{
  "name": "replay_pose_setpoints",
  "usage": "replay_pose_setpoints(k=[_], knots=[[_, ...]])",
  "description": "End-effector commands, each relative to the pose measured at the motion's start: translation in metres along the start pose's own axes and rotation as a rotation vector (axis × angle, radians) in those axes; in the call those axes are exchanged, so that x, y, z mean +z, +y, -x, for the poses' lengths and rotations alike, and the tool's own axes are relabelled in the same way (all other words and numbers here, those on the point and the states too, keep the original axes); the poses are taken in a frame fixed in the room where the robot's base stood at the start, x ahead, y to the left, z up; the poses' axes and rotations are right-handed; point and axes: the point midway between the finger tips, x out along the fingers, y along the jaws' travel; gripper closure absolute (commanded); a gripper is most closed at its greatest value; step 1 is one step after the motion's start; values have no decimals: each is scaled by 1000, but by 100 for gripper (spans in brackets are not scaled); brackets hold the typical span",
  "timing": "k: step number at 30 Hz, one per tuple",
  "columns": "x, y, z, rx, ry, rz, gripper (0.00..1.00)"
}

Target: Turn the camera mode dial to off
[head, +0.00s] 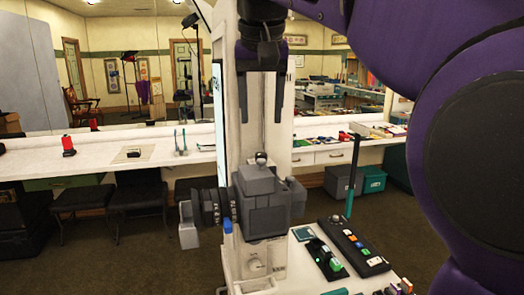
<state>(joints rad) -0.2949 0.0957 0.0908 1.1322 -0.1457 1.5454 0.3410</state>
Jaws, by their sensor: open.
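A grey block-shaped camera (268,215) stands on a white stand in the head view, its dark ringed lens (212,207) pointing left. A small round dark-and-silver knob (261,158) sits on its top and looks like the mode dial. Its setting is too small to read. My gripper (261,118) hangs above the camera, pointing down. Its two dark fingers are apart with nothing between them. The fingertips are above the knob in the picture and do not appear to touch it.
A tall white panel (228,110) rises behind the camera.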

Motion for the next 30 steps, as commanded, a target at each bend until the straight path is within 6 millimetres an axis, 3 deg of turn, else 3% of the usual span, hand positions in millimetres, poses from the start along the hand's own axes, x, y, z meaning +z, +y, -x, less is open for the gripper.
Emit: replay_pose_setpoints(k=[1, 6, 13, 26, 30], knots=[[2, 0, -17, 1, -3, 0, 39], [2, 1, -52, 1, -3, -1, 39], [1, 1, -85, 1, -1, -2, 39], [0, 0, -96, 0, 1, -2, 39], [0, 0, -95, 0, 1, -1, 61]])
